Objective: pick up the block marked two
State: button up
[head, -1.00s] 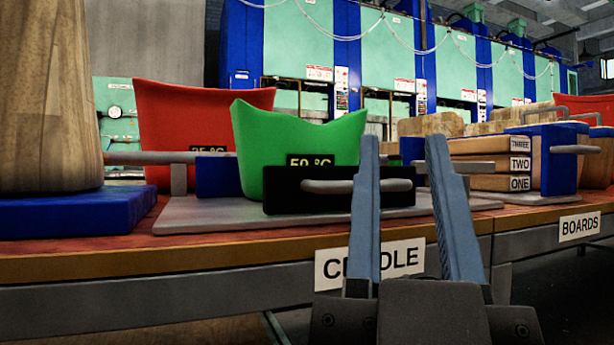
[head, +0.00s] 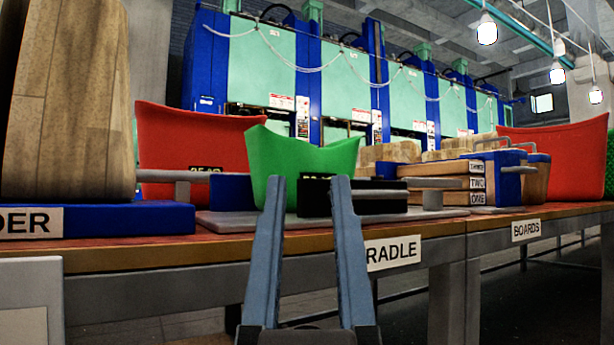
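The block marked TWO (head: 479,183) is the middle one of a stack of flat wooden boards in the head view, right of centre on the table. The board marked THREE (head: 476,167) lies on top of it and the board marked ONE (head: 478,198) lies under it. A blue holder stands against the stack's right end. My gripper (head: 306,182) points up from the bottom centre. Its two blue-grey fingers are apart with nothing held between them. It is left of the stack and in front of the green piece.
A green curved piece (head: 298,162) and a red one (head: 195,145) stand on the table behind my fingers. A tall wooden block (head: 65,100) on a blue base (head: 130,222) is at left. Another red piece (head: 552,160) stands right of the stack. The table edge (head: 440,244) runs across.

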aim_at(489, 155)
jog(key=z, duration=0.85)
jog(key=j+z, duration=0.1)
jog(key=j, duration=0.15)
jog(key=k+j, duration=0.15)
jog(key=j+z, duration=0.05)
